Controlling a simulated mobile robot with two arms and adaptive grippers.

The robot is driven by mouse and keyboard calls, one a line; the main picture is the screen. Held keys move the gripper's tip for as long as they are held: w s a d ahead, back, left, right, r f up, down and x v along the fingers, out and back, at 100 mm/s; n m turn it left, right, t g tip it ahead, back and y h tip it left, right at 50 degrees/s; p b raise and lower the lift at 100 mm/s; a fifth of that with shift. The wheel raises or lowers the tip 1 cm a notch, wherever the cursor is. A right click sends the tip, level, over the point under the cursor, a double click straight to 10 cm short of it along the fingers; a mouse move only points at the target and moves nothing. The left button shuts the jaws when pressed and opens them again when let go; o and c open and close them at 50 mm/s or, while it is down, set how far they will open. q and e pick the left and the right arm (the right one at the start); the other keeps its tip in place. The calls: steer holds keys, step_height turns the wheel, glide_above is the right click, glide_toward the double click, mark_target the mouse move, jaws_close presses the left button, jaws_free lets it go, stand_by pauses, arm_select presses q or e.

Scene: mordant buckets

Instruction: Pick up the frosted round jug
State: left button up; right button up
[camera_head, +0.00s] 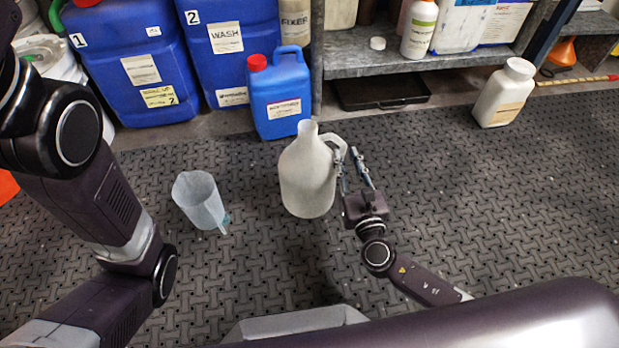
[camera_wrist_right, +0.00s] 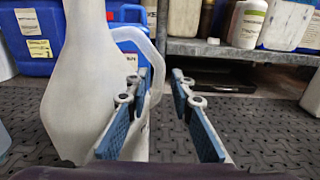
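The frosted round jug (camera_head: 308,178) stands upright on the dark mat in the middle of the head view, its loop handle on the right. It also fills the left part of the right wrist view (camera_wrist_right: 85,90). My right gripper (camera_head: 350,152) is beside the jug's handle, to its right.
A metal shelf (camera_head: 420,62) is behind. A white bottle (camera_head: 503,93) stands at right; the mat between is clear.

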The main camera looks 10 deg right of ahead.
mark_target(344, 152)
steer(key=w+b, duration=0.1)
steer(key=w, duration=0.2)
steer(key=shift+w+a+f, duration=0.1)
steer(key=shift+w+f, duration=0.05)
steer(key=shift+w, duration=0.15)
jaws_close()
